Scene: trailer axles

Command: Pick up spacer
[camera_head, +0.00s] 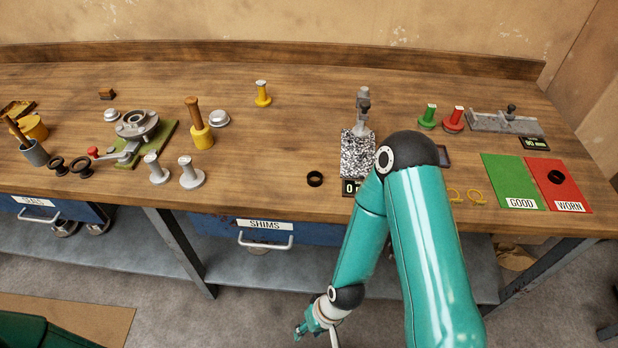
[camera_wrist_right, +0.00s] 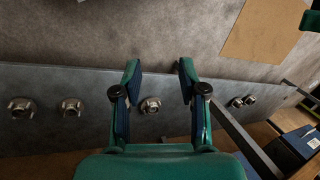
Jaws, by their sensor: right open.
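A small black ring (camera_head: 315,178), which may be the spacer, lies flat on the wooden bench near its front edge, left of the speckled stone block. Another dark ring or disc (camera_head: 556,177) lies on the red WORN mat. My right gripper (camera_head: 301,331) hangs low in front of the bench, below the bench top and away from both rings. In the right wrist view its two fingers (camera_wrist_right: 159,70) are apart with nothing held between them. Several metal fittings (camera_wrist_right: 150,105) stand on the lower shelf behind them. My left gripper is not in view.
The speckled block (camera_head: 357,155) carries a gauge stand (camera_head: 363,105). My right arm covers part of the bench right of it. Yellow rings (camera_head: 476,198) lie near the green GOOD mat (camera_head: 513,180). A SHIMS drawer (camera_head: 266,232) sits under the bench. Bench space left of the black ring is clear.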

